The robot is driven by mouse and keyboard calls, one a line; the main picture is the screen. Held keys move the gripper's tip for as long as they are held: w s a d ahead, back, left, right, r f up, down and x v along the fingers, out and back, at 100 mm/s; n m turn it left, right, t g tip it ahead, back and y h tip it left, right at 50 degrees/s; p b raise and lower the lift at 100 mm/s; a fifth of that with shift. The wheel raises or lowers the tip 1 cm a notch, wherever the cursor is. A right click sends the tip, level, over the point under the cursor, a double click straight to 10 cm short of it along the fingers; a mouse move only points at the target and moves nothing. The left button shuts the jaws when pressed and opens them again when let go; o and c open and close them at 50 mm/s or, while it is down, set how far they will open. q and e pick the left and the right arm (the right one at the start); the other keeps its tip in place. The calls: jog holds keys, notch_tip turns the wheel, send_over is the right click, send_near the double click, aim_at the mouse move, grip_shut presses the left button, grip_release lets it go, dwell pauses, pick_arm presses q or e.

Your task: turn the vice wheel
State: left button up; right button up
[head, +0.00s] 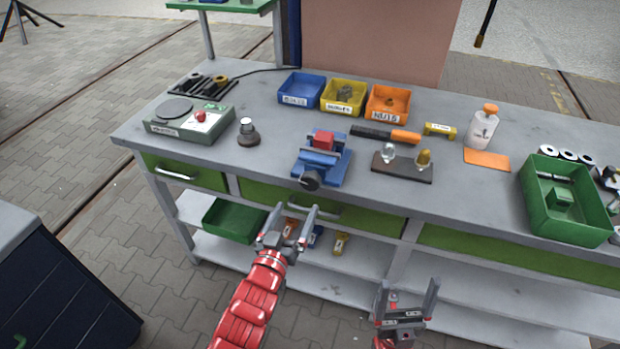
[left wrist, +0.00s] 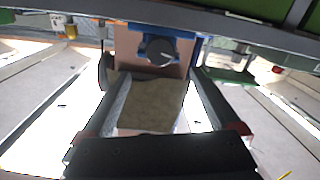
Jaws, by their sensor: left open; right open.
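A blue vice (head: 322,160) stands at the front edge of the grey workbench, with a red block (head: 324,140) at its top. Its dark round wheel (head: 311,180) faces me at the bench edge. The wheel also shows in the left wrist view (left wrist: 159,50), beyond and between the fingertips. My left gripper (head: 293,217) is open and empty, in front of the bench and below the wheel, apart from it. My right gripper (head: 408,297) is open and empty, lower and further right, in front of the bench.
The workbench (head: 270,125) carries a green scale (head: 190,122) at left, blue (head: 301,88), yellow (head: 343,95) and orange (head: 387,103) bins behind the vice, and a green tray (head: 566,200) at right. A dark board (head: 402,168) lies right of the vice. A dark cabinet (head: 60,290) stands at lower left.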

aim_at(309, 182)
pick_arm(q)
jog(key=p+x, duration=0.2)
jog(key=x, duration=0.8)
jog(key=shift+r, duration=0.1)
jog(key=shift+x, duration=0.8)
jog(key=c, duration=1.4)
